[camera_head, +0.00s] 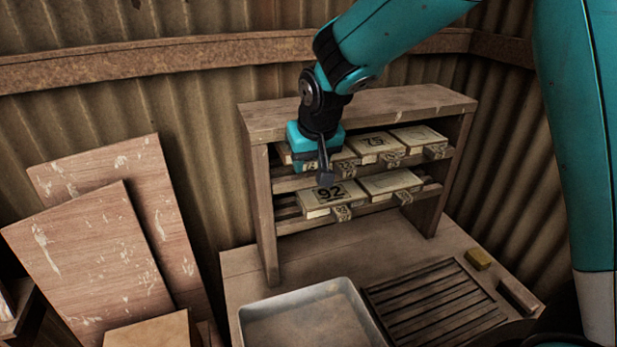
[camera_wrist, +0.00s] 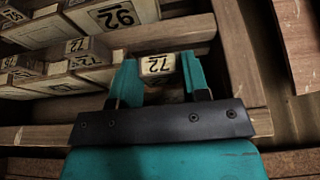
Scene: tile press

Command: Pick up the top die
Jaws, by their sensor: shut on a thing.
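The dies are pale blocks with dark numbers and small front tabs, on two levels of a wooden rack (camera_head: 453,150). The upper level shows a die marked 75 (camera_head: 374,144) and another (camera_head: 417,136) to its right. The lower level shows a die marked 92 (camera_head: 331,194) and one beside it (camera_head: 390,183). My gripper (camera_head: 325,178) is at the rack's left front, partly hiding the upper left dies. In the wrist view my gripper (camera_wrist: 158,72) is shut on a small pale tab marked 72 (camera_wrist: 157,64). The rest of that die is hidden.
The rack's top board (camera_head: 400,107) and side posts stand close around my gripper. Wooden panels (camera_head: 85,250) lean at the left.

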